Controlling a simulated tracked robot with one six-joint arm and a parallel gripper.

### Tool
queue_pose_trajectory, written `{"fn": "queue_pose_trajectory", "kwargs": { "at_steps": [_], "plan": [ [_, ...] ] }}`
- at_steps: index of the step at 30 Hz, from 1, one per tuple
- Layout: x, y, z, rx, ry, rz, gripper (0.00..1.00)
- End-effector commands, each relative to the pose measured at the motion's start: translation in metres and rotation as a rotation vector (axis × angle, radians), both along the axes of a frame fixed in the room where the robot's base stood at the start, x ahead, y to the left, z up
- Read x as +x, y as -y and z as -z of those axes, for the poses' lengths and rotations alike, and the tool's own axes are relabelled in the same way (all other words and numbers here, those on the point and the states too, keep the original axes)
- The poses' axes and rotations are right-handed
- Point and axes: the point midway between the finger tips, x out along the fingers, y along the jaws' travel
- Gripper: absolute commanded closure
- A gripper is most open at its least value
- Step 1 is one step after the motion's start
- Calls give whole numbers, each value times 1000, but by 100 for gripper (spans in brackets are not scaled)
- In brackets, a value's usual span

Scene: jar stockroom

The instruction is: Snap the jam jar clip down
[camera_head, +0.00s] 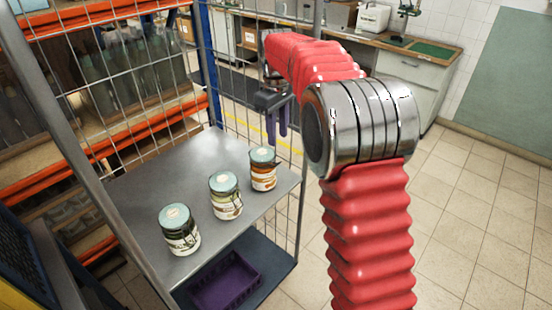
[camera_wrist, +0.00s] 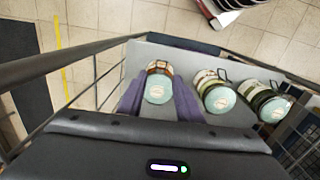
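Three glass jars with pale blue lids stand upright in a row on a grey metal shelf (camera_head: 150,190). The far-right jar (camera_head: 263,177) has orange-brown contents, the middle jar (camera_head: 226,204) looks green and orange, and the near-left jar (camera_head: 179,240) looks dark green. Dark wire clips show on their sides; their exact positions are too small to tell, and the labels are unreadable. My gripper (camera_head: 277,138) is open and empty, pointing down above the orange-brown jar. In the wrist view, that jar (camera_wrist: 158,90) appears between the two purple fingers; I see no contact.
Wire mesh and metal posts enclose the shelf. A purple crate (camera_head: 226,282) sits on the lower shelf. An orange-and-blue rack (camera_head: 120,75) is at left, and a workbench (camera_head: 420,60) stands behind. Tiled floor at right is clear.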

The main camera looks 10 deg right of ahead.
Motion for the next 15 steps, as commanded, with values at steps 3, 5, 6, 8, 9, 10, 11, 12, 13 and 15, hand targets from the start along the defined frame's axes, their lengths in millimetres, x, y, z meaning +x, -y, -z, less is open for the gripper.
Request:
{"fn": "queue_pose_trajectory", "kwargs": {
  "at_steps": [3,5,6,8,9,10,11,12,13,15],
  "plan": [
    [-1,1,20,0,-4,0,68],
    [0,1,29,0,-3,0,68],
    [0,1,35,0,-4,0,68],
    [0,1,45,0,-4,0,68],
    [0,1,51,0,-4,0,68],
    [1,1,56,0,-4,0,68],
    [0,2,61,0,-4,0,68],
    [1,2,66,0,-4,0,68],
    [1,2,71,0,-2,0,68],
    [1,2,81,0,-3,0,68]
  ]
}}
